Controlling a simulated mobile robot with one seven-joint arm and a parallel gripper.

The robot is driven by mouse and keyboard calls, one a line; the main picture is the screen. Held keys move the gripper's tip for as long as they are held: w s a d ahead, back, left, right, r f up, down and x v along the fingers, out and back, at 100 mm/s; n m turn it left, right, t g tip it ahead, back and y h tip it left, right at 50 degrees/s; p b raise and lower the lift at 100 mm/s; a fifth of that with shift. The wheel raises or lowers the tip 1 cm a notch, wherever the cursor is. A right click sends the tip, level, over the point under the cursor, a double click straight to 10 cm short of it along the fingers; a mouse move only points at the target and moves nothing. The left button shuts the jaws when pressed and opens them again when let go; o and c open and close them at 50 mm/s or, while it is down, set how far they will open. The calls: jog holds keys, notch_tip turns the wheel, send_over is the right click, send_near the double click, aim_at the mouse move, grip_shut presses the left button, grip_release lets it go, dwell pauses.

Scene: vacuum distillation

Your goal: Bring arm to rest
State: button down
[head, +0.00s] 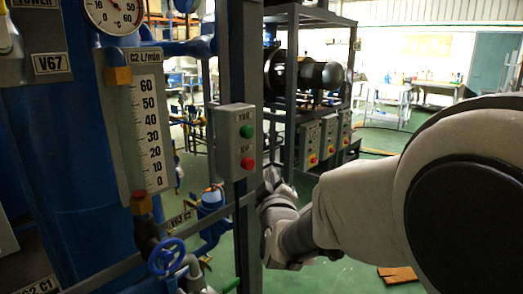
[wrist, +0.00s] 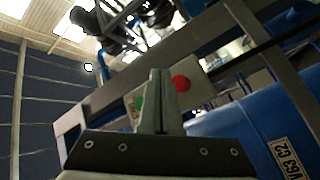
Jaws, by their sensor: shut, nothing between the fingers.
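My arm (head: 370,200) reaches in from the right of the head view. My gripper (head: 271,182) is at its end, beside the grey upright post and a little below and right of a grey button box (head: 228,145). The box has a green button (head: 247,131) above a red button (head: 247,163). In the wrist view the two fingers (wrist: 160,76) are together with nothing between them. Behind them show the red button (wrist: 181,84) and part of the green button (wrist: 139,102). I cannot tell whether the fingertips touch the box or post.
A flow gauge (head: 140,130) and a blue valve wheel (head: 166,257) are on the left. The grey post (head: 247,240) stands close to my gripper. A dark rack (head: 290,100) with more button boxes (head: 328,137) stands behind.

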jog(key=s+d+f+m+g+h, duration=0.15)
jog(key=s+d+m+g, duration=0.3)
jog(key=s, duration=0.55)
jog(key=s+d+f+m+g, duration=0.35)
jog(key=s+d, duration=0.25)
jog(key=s, duration=0.5)
jog(key=s+d+f+m+g+h, duration=0.1)
jog(key=s+d+f+m+g, duration=0.3)
jog(key=s, duration=0.6)
notch_tip(320, 180, up, 19)
jog(key=d+n+g+p, duration=0.1)
jog(key=p, duration=1.6)
jog(key=shift+w+f, duration=0.15)
jog(key=shift+f, duration=0.05)
jog(key=shift+a+y, duration=0.15)
jog(key=shift+y, duration=0.1)
